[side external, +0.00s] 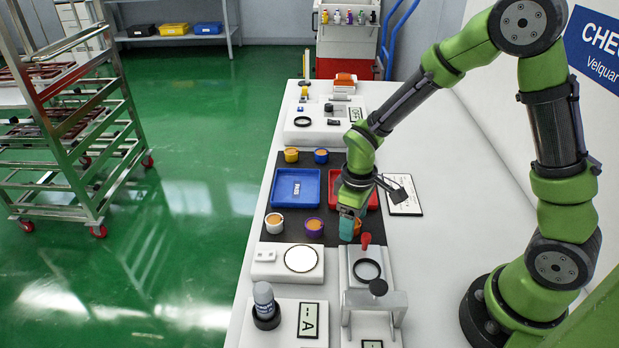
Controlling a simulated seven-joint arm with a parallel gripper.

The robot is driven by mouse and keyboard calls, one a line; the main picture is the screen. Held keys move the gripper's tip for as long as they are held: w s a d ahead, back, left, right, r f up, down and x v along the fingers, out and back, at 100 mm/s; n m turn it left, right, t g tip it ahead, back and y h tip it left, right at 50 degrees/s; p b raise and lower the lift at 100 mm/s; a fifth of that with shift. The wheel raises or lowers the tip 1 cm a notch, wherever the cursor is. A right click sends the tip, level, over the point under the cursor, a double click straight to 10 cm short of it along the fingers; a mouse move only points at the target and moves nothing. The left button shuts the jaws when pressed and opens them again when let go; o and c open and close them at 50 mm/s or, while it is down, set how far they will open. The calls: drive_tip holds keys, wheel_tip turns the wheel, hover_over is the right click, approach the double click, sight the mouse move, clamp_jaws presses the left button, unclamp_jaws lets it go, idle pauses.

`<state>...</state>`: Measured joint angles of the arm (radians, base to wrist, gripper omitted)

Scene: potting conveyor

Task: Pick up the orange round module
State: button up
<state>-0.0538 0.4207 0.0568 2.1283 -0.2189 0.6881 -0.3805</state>
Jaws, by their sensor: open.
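Several small round cup-like modules with orange tops stand on the dark mat (335,238). A white-sided one (274,222) and a purple-sided one (314,228) are at the near left. A yellow one (291,155) and a blue one (321,156) are at the far edge. Another orange piece (357,227) shows partly beside my gripper (346,230), mostly hidden by it; I cannot tell its full shape. My gripper is open and points down over the near right part of the mat. I cannot tell whether its teal fingers touch the orange piece.
A blue tray (296,205) marked PASS and a red tray (372,203) lie on the mat. A press-like fixture (374,300) with a black ring, a red-knobbed part (366,240) and a white plate with a round disc (301,258) stand nearer. The table right of the mat is largely clear.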

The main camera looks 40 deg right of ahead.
drive_tip(key=c, duration=1.1)
